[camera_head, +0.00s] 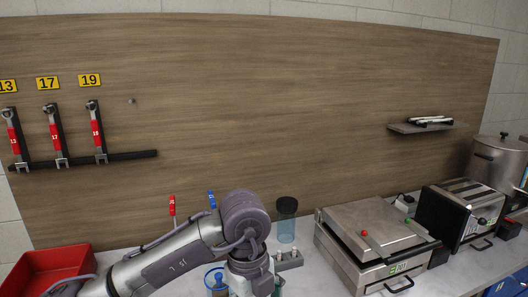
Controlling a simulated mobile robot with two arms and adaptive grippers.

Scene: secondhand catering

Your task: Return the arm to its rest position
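My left arm (180,258) comes in from the lower left. It rises to a grey elbow-like joint (245,218) and then bends down toward the bottom edge. Its lower end stands in front of the counter, beside a blue-rimmed container (214,278). The fingers of my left gripper do not show; they lie below the picture edge or are hidden by the arm. My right arm and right gripper are not in view.
A red bin (45,268) stands left. A dark-lidded jar (286,222), socket strip (289,261), contact grill (372,243), toaster (463,213) and pot (497,162) occupy the counter. Wrenches (56,138) hang on the wooden panel (270,90). A shelf (408,129) holds metal utensils.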

